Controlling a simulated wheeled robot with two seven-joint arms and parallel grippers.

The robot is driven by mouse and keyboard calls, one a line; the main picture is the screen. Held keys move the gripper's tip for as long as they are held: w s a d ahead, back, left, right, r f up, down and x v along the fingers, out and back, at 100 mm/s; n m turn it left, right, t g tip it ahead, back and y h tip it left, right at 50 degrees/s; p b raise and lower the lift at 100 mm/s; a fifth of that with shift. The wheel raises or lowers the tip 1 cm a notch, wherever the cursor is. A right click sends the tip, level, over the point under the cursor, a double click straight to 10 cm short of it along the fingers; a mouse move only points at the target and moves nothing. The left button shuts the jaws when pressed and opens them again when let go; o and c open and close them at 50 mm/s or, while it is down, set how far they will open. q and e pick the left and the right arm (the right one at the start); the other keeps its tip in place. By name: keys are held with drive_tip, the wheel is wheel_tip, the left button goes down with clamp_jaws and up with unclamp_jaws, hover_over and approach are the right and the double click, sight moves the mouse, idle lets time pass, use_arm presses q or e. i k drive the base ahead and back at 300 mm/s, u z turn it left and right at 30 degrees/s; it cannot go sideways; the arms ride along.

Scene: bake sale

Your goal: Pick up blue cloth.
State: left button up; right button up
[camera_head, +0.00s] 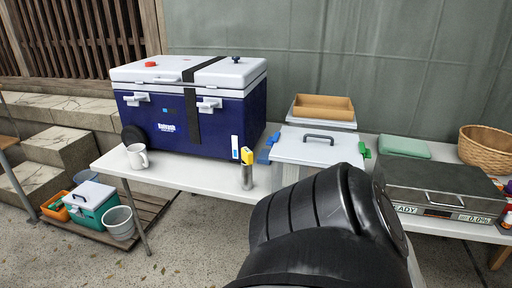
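I cannot clearly make out a blue cloth in the head view. Small blue parts (264,156) show at the left side of a white lidded box (318,150), but they look like latches. A folded pale green cloth-like item (404,146) lies at the back right of the table. A large black part of my own body fills the lower middle and hides part of the table. No fingertips of either gripper show.
A big blue and white cooler (215,110) stands on the white table (180,178). A white mug (137,156) and a grey cylinder with a yellow top (247,170) stand near the front edge. A metal case (440,185) and wicker basket (487,147) are at right.

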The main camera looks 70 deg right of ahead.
sight(263, 158)
drive_tip(key=z, duration=0.75)
drive_tip(key=i, duration=1.3)
drive_tip(key=z, duration=1.25)
